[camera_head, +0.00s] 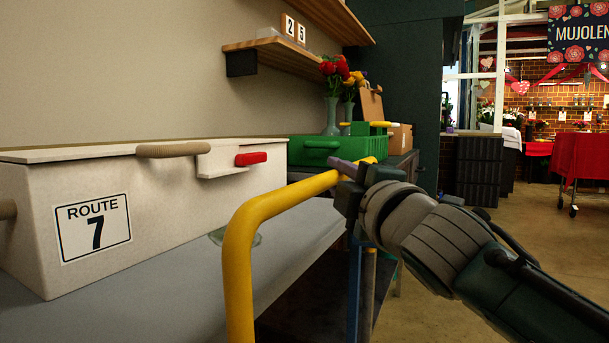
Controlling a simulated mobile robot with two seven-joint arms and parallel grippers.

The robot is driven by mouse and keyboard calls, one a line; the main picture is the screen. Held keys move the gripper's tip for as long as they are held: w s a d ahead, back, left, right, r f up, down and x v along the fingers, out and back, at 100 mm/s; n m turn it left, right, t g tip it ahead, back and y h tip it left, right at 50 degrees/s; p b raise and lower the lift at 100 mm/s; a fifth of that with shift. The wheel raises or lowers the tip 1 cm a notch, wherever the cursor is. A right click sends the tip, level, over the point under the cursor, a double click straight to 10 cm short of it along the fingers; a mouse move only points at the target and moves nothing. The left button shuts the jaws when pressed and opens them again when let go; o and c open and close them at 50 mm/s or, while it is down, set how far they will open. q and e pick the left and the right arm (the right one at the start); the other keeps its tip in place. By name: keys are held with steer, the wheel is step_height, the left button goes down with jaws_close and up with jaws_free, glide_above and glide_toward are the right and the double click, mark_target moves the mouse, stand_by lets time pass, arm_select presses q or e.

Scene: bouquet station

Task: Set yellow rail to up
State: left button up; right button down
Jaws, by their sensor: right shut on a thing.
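The yellow rail (285,196) is a thick bent tube in the middle of the head view. It rises from the lower edge, bends, and runs away to the upper right, so its top stands above the grey table surface. My right gripper (355,172) is at the rail's far end and is shut on it; the fingers partly hide that end. My right arm comes in from the lower right. My left gripper is not in view.
A white box marked "ROUTE 7" (30,219) stands on the grey table (155,308) at left. A green crate (296,153) and vases with flowers (331,116) stand behind. A shelf (273,46) is on the wall. Floor at right (540,236) is clear.

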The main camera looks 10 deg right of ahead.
steer(key=shift+a+r, duration=0.1)
steer(key=shift+r, duration=0.4)
steer(key=c, duration=0.9)
jaws_free()
steer(key=shift+o, duration=1.1)
steer(key=shift+f, duration=0.15)
steer(key=shift+s+f, duration=0.1)
steer(key=shift+s, duration=0.2)
steer(key=p+v, duration=0.3)
steer(key=v, duration=0.6)
steer(key=shift+s, duration=0.15)
